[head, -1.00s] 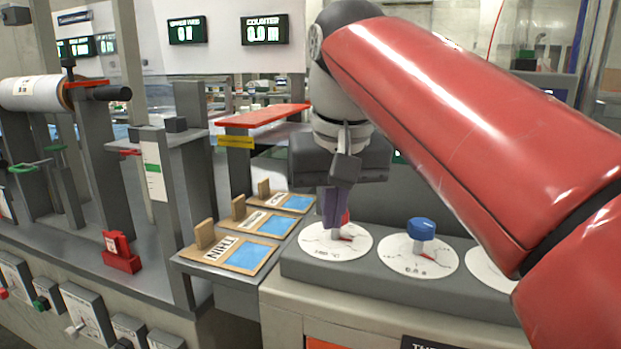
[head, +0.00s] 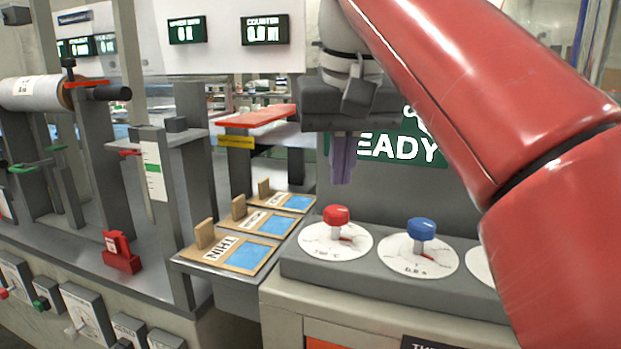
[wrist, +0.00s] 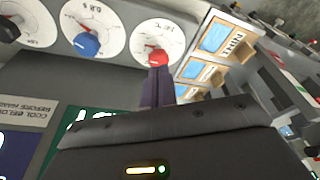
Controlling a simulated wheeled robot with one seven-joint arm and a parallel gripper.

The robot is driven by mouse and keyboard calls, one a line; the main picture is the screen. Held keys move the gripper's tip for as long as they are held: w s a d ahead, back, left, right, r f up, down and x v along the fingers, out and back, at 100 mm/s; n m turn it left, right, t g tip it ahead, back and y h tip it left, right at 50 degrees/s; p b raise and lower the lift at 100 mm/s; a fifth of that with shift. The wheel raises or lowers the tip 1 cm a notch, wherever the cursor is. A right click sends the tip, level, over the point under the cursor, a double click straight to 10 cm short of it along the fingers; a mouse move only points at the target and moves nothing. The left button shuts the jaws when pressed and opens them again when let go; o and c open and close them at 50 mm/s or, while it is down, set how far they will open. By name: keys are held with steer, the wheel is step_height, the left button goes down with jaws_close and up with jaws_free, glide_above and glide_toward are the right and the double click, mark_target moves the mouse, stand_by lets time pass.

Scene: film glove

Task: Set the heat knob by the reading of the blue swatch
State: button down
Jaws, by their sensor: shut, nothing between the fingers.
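The red heat knob (head: 337,216) stands on a white dial marked in °C (head: 318,243), and it also shows in the wrist view (wrist: 158,57). My gripper (head: 342,182) is shut and empty, pointing down above and behind the red knob, apart from it. In the wrist view its purple fingers (wrist: 157,84) reach toward the knob. Three blue swatches on wooden boards lie left of the dial: the front one (head: 245,257) labelled THIN, a middle one (head: 262,223) and a back one (head: 298,202). The smaller labels are hard to read.
A blue knob (head: 421,229) on a dial stands right of the red one, with another dial (head: 482,268) partly hidden by my arm. A green screen (head: 400,150) ending in "EADY" is behind. A red lever block (head: 121,252) stands left.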

mark_target(336, 224)
steer(key=shift+w+d+f+b, duration=0.1)
steer(key=shift+d+f+b, duration=0.25)
steer(key=shift+f, duration=0.7)
steer(key=shift+w+d+f+b, duration=0.1)
steer(key=shift+d+f+b, duration=0.3)
steer(key=shift+f, duration=0.7)
steer(key=shift+w+d+f+b, duration=0.15)
steer(key=shift+f+b, duration=0.3)
steer(key=shift+f, duration=0.6)
steer(key=shift+w+a+r, duration=0.1)
steer(key=shift+s+a+p, duration=0.2)
steer(key=shift+a+p, duration=0.4)
steer(key=shift+p, duration=0.4)
steer(key=shift+a, duration=0.6)
steer(key=shift+s, duration=0.15)
